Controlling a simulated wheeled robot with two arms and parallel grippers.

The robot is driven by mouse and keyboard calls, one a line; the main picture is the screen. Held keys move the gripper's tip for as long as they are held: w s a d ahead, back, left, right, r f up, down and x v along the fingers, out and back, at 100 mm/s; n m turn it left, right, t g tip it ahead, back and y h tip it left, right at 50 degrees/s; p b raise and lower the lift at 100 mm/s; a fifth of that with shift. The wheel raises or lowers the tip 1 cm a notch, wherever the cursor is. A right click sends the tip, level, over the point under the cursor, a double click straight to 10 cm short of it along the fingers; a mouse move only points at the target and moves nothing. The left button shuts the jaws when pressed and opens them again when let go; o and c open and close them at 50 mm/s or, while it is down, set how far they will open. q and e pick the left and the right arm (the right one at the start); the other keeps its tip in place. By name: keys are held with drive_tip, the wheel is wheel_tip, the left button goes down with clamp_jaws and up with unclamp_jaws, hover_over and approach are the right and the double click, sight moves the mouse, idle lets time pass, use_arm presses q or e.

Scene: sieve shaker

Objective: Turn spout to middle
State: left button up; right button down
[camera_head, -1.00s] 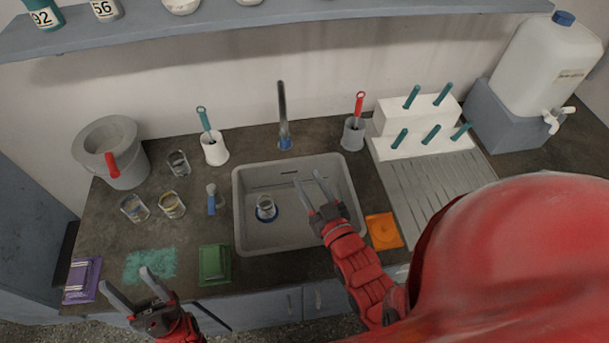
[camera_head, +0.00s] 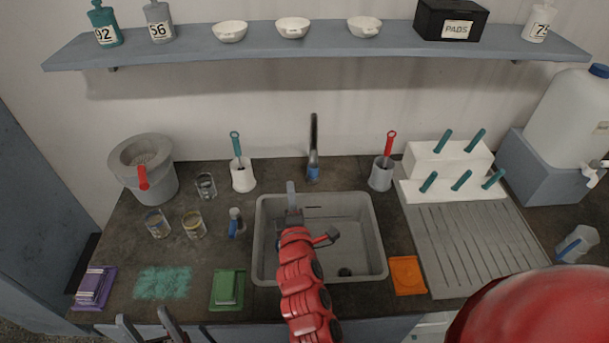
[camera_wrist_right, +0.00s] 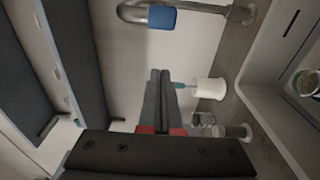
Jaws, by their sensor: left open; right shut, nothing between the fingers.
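The dark metal spout (camera_head: 314,140) with a blue end stands behind the sink (camera_head: 262,265), near the middle of its back edge. In the head view it looks nearly straight on; its exact turn is hard to tell. In the right wrist view its arch and blue end (camera_wrist_right: 161,17) show at the top. My right gripper (camera_head: 291,190) is shut and empty over the sink's back left, in front and left of the spout, apart from it. My left gripper (camera_head: 148,328) is open and empty at the counter's front left, partly cut off.
White (camera_head: 243,174) and grey (camera_head: 381,174) brush holders flank the spout. A shelf (camera_head: 330,48) runs above.

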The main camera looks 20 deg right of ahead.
sight(310, 175)
drive_tip(key=w+d+p, duration=0.3)
drive_tip(key=d+p, duration=0.1)
drive_tip(key=shift+w+d, duration=0.35)
drive_tip(key=shift+w, duration=0.05)
drive_tip(key=shift+s+d+f+b, duration=0.1)
drive_tip(key=shift+s+d+b, duration=0.25)
drive_tip(key=shift+d+b, duration=0.35)
idle(0.3)
